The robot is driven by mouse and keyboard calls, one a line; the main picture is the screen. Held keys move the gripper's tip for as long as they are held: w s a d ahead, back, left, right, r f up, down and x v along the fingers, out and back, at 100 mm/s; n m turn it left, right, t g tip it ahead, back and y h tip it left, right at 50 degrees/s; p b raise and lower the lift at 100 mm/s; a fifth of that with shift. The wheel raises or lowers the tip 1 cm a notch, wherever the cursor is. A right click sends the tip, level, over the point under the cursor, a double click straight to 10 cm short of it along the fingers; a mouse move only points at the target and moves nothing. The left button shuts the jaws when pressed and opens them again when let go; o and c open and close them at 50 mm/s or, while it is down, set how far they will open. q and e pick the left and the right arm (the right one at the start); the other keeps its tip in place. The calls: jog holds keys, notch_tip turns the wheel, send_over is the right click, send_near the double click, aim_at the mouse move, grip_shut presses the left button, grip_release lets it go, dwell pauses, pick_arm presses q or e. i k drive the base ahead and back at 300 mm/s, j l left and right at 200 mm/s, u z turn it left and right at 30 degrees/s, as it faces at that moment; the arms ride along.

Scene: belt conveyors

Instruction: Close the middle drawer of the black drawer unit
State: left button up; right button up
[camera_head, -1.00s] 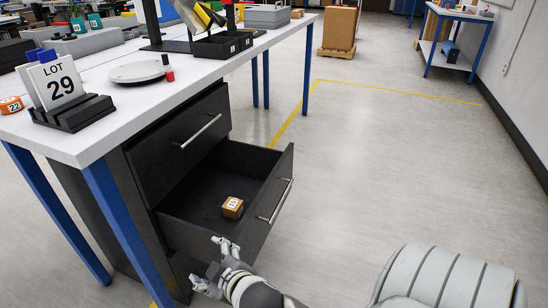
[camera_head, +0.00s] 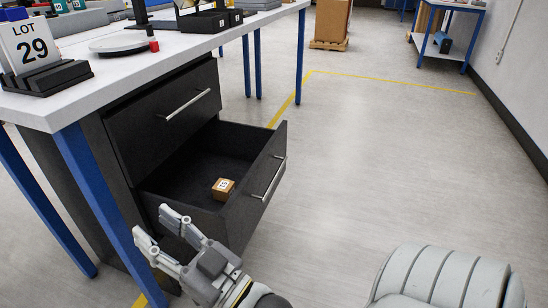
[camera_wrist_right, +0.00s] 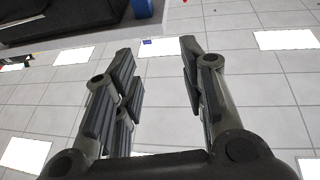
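The black drawer unit (camera_head: 70,170) stands under the white table. Its middle drawer (camera_head: 258,185) is pulled well out, with a bar handle (camera_head: 269,182) on its front. A small wooden numbered block (camera_head: 223,189) lies inside it. The top drawer (camera_head: 165,115) above is shut.
The white tabletop (camera_head: 75,80) holds a LOT 29 sign (camera_head: 30,50), a round plate (camera_head: 120,45) and black bins (camera_head: 205,20). A blue table leg (camera_head: 105,215) stands left of the gripper. The floor right of the drawer is clear.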

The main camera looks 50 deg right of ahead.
aim_at(255, 158)
jog(key=i+l+z, duration=0.15)
jog(key=z, duration=1.2)
jog(key=i+j+z, duration=0.1)
jog(key=i, duration=0.2)
